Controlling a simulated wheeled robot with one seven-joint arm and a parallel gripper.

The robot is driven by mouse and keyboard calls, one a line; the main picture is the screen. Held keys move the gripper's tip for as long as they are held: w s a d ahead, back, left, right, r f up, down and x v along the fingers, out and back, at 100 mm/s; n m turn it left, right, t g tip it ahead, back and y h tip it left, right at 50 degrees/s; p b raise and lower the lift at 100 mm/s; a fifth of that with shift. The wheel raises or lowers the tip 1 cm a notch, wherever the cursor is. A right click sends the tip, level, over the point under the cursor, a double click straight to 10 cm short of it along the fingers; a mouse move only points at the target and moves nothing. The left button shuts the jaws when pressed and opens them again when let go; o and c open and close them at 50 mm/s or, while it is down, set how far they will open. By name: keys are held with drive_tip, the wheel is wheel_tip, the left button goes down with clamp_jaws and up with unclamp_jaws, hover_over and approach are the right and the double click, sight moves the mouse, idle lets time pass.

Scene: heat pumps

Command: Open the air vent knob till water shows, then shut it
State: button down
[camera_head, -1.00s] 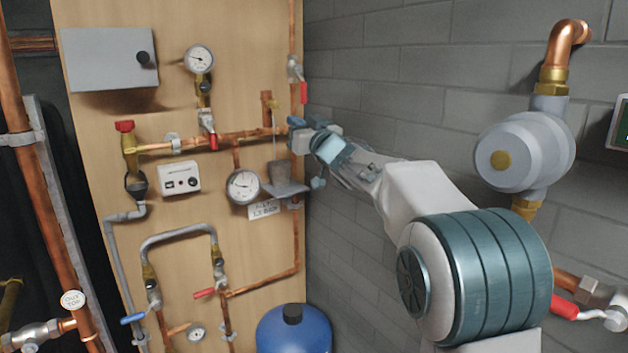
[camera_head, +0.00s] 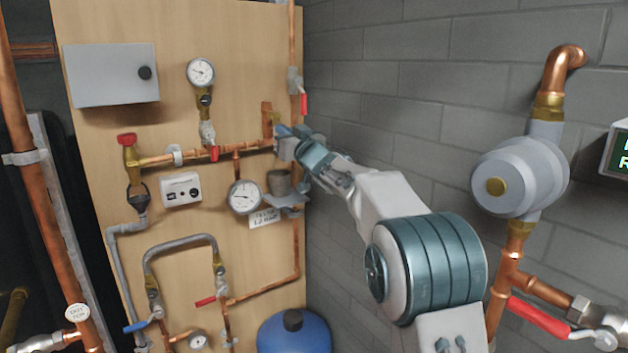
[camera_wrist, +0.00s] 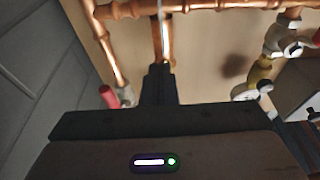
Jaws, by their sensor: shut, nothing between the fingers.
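My gripper (camera_head: 280,134) is at the upright copper stub (camera_head: 267,118) on the board's right side, above the horizontal pipe. In the wrist view its dark fingers (camera_wrist: 159,78) are together, pointing at a copper pipe (camera_wrist: 156,35). A small brass-coloured spot shows at the fingertips; I cannot tell if it is the vent knob or if I touch it. The knob is not clear in the head view, where my gripper covers this area. A grey cup (camera_head: 279,183) stands on a small bracket (camera_head: 290,199) below. A pale streak shows on the pipe in the wrist view; I cannot tell if it is water.
A round gauge (camera_head: 244,196) hangs left of the cup. A red-handled valve (camera_head: 303,102) is above right of my gripper. A grey block wall (camera_head: 380,110) stands close on the right. A blue vessel (camera_head: 294,332) is below.

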drive_tip(key=shift+r+p, duration=0.35)
drive_tip(key=shift+r, duration=0.05)
drive_tip(key=shift+s+a+r, duration=0.1)
drive_tip(key=shift+s+a, duration=0.2)
drive_tip(key=shift+a, duration=0.15)
idle(0.8)
drive_tip(key=b+v, duration=0.2)
drive_tip(key=v, duration=0.4)
drive_tip(key=shift+r+b, duration=0.15)
drive_tip(key=shift+b, duration=0.2)
drive_tip(key=shift+s+d, duration=0.1)
drive_tip(key=shift+d, duration=0.05)
